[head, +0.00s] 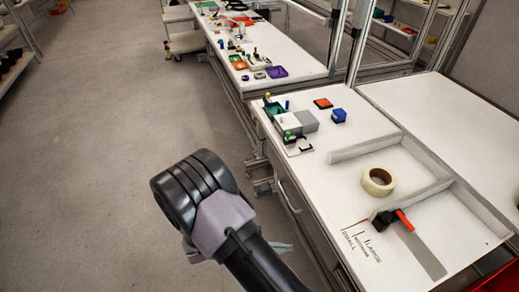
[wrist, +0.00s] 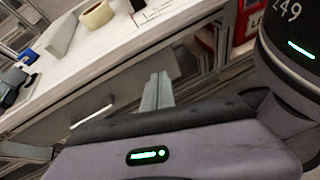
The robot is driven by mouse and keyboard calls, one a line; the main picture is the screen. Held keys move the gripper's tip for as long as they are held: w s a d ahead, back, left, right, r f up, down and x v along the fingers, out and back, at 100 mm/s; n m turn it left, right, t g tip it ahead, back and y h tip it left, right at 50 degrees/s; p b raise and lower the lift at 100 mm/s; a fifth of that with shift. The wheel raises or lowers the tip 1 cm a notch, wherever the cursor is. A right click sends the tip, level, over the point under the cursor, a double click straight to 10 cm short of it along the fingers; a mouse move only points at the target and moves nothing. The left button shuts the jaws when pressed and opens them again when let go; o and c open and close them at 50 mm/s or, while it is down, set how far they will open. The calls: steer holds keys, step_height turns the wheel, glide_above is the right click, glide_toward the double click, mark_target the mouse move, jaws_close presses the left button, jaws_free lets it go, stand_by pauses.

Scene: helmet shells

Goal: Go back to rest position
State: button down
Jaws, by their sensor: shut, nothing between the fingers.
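My gripper (wrist: 158,80) shows in the wrist view as two pale grey fingers side by side, shut and empty. It is in front of the bench's side and apart from the objects on top. In the head view, my arm rises from the bottom over the floor left of the bench. The gripper's fingers cannot be made out clearly there.
The white bench (head: 354,131) has low dividers, a tape roll (head: 378,181), a black and orange tool (head: 392,219), a blue item (head: 339,116) and a grey block (head: 303,121). A second bench (head: 289,84) stands behind. The grey floor (head: 92,125) at left is clear.

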steer(key=s+r+m+t+y, duration=0.1)
steer(key=s+r+m+y, duration=0.2)
steer(key=r, duration=0.7)
steer(key=s+d+r+m+t+y, duration=0.1)
steer(key=s+r+m+y, duration=0.2)
steer(key=r+m+y, duration=0.4)
steer(key=s+r+m+t+y, duration=0.2)
steer(key=s+r+m+y, duration=0.2)
steer(key=r+m, duration=0.8)
step_height(320, 180, up, 3)
steer(key=shift+d+r+y, duration=0.15)
steer(key=shift+d+y, duration=0.05)
steer(key=shift+y, duration=0.3)
